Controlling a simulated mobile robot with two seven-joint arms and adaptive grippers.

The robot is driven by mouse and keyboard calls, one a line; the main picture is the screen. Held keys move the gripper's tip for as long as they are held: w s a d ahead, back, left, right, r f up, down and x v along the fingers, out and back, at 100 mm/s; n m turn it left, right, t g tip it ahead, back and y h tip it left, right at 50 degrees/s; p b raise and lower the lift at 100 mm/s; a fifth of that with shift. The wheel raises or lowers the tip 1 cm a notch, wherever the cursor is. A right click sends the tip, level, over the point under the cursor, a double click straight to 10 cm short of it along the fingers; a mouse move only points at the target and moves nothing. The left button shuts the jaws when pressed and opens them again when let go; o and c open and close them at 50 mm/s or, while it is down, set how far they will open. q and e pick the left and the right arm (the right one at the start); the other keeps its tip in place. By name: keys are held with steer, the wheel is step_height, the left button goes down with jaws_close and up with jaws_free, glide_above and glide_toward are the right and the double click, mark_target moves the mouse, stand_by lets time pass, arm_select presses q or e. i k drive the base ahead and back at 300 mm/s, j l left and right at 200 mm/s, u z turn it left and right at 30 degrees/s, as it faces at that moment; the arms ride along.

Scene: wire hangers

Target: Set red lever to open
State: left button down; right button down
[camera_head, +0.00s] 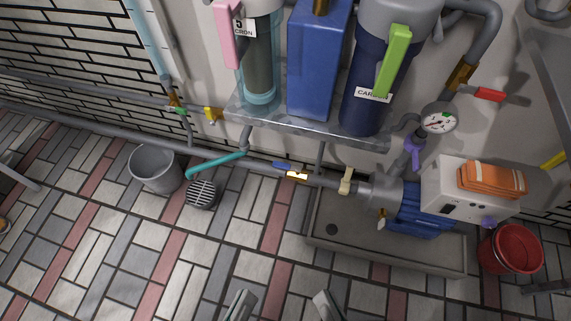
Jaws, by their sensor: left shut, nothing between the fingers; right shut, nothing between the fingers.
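The red lever (489,94) is on a brass valve (460,76) at the upper right. The valve sits in the grey pipe that bends down beside the dark blue filter housing. The lever sticks out to the right, across the line of the pipe. My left gripper (241,304) is at the bottom edge, left of the middle. My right gripper (327,304) is at the bottom edge, just right of the middle. Both are shut and empty, partly cut off by the frame, and far from the lever.
A pressure gauge (438,119) and a purple handle (413,152) are below the valve. A pump with an orange box (491,181) stands over a grey tray (335,255). A red bucket (511,248) is at the right, a grey bucket (155,168) at the left. Tiled floor is clear at lower left.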

mark_target(481, 92)
steer(key=i+l+u, duration=0.15)
steer(key=l, duration=0.2)
steer(key=i+l+u, duration=0.15)
steer(key=l, duration=0.15)
steer(key=l+u, duration=0.1)
steer(key=l, duration=0.25)
steer(key=i+l+u, duration=0.15)
steer(key=l, duration=0.2)
